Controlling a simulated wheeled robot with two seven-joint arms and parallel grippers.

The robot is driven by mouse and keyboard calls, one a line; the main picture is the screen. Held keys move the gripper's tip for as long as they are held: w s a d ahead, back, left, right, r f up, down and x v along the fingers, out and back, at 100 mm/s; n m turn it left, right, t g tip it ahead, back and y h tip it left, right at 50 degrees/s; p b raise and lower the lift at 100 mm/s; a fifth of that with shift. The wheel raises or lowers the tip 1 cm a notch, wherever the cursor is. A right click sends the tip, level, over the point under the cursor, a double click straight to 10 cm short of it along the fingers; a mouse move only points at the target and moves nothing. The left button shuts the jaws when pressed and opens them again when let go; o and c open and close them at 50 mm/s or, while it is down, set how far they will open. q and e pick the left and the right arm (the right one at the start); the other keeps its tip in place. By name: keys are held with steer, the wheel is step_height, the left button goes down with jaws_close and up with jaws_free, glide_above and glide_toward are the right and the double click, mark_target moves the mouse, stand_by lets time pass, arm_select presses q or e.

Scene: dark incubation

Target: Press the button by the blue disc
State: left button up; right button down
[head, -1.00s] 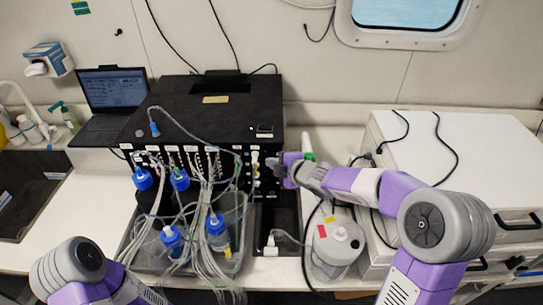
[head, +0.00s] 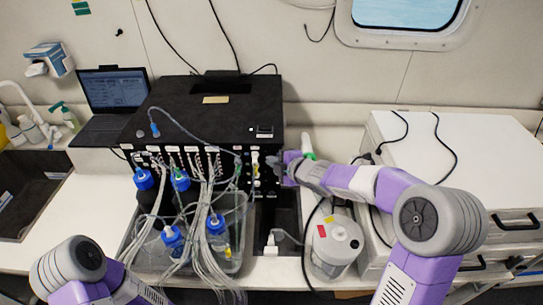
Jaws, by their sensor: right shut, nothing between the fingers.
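The black incubation box (head: 205,108) stands on the bench against the wall. Its front panel carries rows of fittings, tubes and small pale parts. My right gripper (head: 273,167) is shut and empty at the right end of that front panel, close to it; I cannot tell whether it touches. The gripper hides part of the panel there. I cannot make out the blue disc or its button for sure. My left arm shows at the lower left, but its gripper is out of view.
A clear tub (head: 240,205) with blue-capped bottles (head: 216,224) and many hanging tubes stands before the box. A white canister (head: 335,243) is below my right forearm. A laptop (head: 113,90) is at left, and white drawer cabinets (head: 455,150) at right.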

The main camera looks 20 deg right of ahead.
steer(key=shift+s, duration=0.1)
stand_by(0.3)
steer(key=shift+s+a+b, duration=0.1)
steer(key=shift+s+b, duration=0.25)
steer(key=shift+s, duration=0.1)
steer(key=s+b, duration=0.1)
steer(key=s, duration=0.1)
steer(key=s+a+b, duration=0.1)
steer(key=s+b, duration=0.1)
steer(key=s, duration=0.1)
steer(key=shift+s+a, duration=0.3)
steer(key=shift+a, duration=0.05)
